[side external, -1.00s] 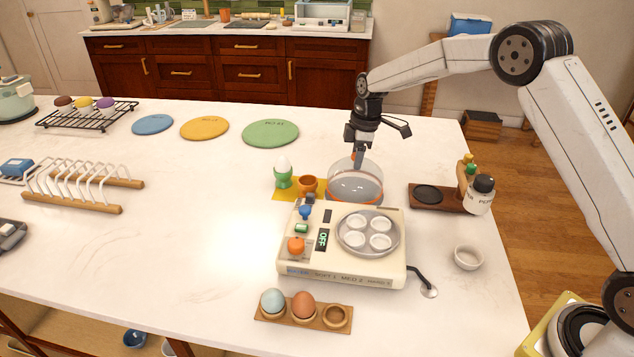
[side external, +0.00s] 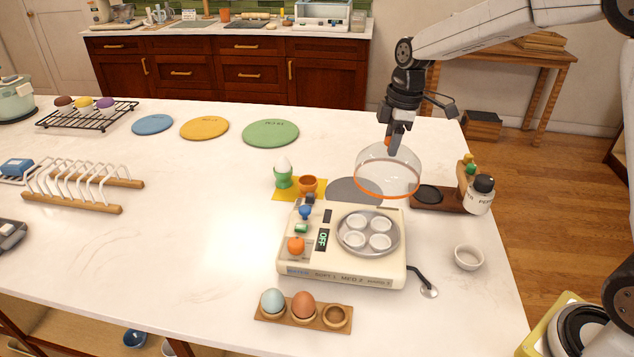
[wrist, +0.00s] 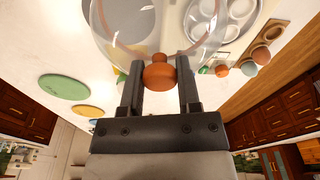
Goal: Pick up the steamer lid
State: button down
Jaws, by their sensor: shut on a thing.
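The steamer lid (side external: 388,176) is a clear dome with an orange rim and an orange knob. It hangs in the air above the counter, near the back right of the egg cooker. My gripper (side external: 394,143) is above it, with its fingers shut on the knob. In the wrist view the orange knob (wrist: 159,73) sits between the two fingers, and the clear dome spreads beyond it. The egg cooker (side external: 340,262) is cream-coloured, with several white cups in its round plate and a display reading OFF.
A grey round mat (side external: 352,190) lies bare behind the cooker. A wooden stand with a pepper bottle (side external: 480,196) is right of the lid. A white bowl (side external: 468,257), a green egg cup (side external: 283,179) and a wooden egg holder (side external: 336,318) stand around the cooker.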

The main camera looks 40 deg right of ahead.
aim_at(400, 159)
jog(key=shift+s+a+r, duration=0.1)
jog(key=shift+s+r, duration=0.3)
jog(key=shift+s, duration=0.5)
jog(key=shift+s+r, duration=0.35)
jog(key=shift+s, duration=0.5)
jog(key=s+a, duration=0.2)
jog(key=a, duration=0.7)
jog(key=shift+a, duration=0.35)
jog(key=shift+s+f, duration=0.1)
jog(key=shift+f, duration=0.1)
jog(key=shift+f, duration=2.95)
jog(key=shift+f, duration=0.2)
